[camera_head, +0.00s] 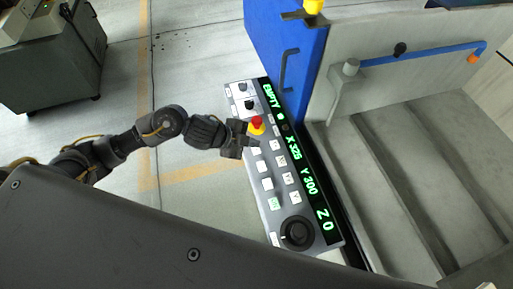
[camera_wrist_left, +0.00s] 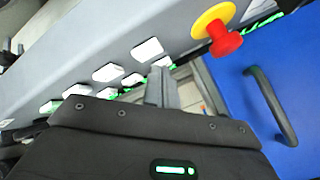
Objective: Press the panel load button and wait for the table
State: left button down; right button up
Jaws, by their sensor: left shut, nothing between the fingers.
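One button (camera_head: 274,203) near the handwheel is lit green. A red emergency stop knob (camera_head: 256,122) on a yellow base sits further up; it also shows in the left wrist view (camera_wrist_left: 224,40). My left gripper (camera_head: 247,146) is shut and empty, over the panel's button rows just below the red knob. In the wrist view its fingers (camera_wrist_left: 162,88) point at the panel near white buttons. I cannot tell whether it touches one.
A blue door (camera_head: 283,40) with a dark handle stands behind the panel. To the right is the machine's grey tank (camera_head: 400,160) with a blue pipe (camera_head: 425,53). A dark cabinet (camera_head: 60,70) stands at upper left.

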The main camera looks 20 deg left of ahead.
pick_arm(q)
jog(key=shift+f, duration=0.15)
jog(key=shift+f, duration=0.3)
